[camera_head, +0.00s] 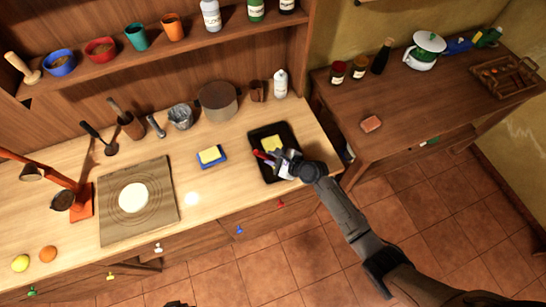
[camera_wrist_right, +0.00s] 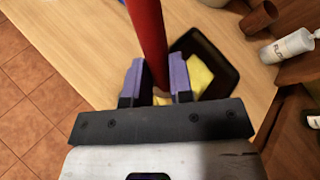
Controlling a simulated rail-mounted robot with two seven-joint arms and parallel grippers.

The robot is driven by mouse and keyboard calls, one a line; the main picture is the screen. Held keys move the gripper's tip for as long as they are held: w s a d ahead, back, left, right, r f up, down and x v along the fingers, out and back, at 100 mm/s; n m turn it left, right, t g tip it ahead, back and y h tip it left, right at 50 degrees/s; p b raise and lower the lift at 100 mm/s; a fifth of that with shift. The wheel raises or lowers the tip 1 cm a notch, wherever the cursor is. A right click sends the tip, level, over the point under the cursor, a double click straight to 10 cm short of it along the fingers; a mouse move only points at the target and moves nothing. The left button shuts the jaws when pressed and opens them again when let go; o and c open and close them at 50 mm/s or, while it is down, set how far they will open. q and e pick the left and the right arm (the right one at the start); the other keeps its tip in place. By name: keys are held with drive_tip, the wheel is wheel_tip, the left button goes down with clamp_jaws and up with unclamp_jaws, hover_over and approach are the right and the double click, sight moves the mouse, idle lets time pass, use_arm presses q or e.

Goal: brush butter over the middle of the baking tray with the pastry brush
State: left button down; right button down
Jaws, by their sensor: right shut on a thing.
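The black baking tray (camera_head: 289,135) lies on the light wooden counter at the centre, and its dark corner (camera_wrist_right: 226,62) shows in the right wrist view. A yellow patch (camera_head: 271,143) covers part of the tray's middle; it also shows in the wrist view (camera_wrist_right: 201,77). My right gripper (camera_head: 281,161) is over the tray, shut on the red handle (camera_head: 262,155) of the pastry brush. The handle (camera_wrist_right: 147,40) rises between the fingers in the wrist view. The brush's bristles are hidden. Yellow butter (camera_head: 210,154) sits on a blue dish (camera_head: 221,162) left of the tray. My left gripper is out of view.
A grey pot (camera_head: 217,101), a brown cup (camera_head: 257,91) and a white bottle (camera_head: 281,83) stand behind the tray. A board (camera_head: 112,220) with pale dough (camera_head: 133,197) lies to the left. A darker side table (camera_head: 420,100) stands right, beyond a gap.

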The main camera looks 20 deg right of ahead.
wheel_tip(320, 180, up, 2)
drive_tip(key=shift+r+p, duration=0.2)
drive_tip(key=shift+p, duration=0.8)
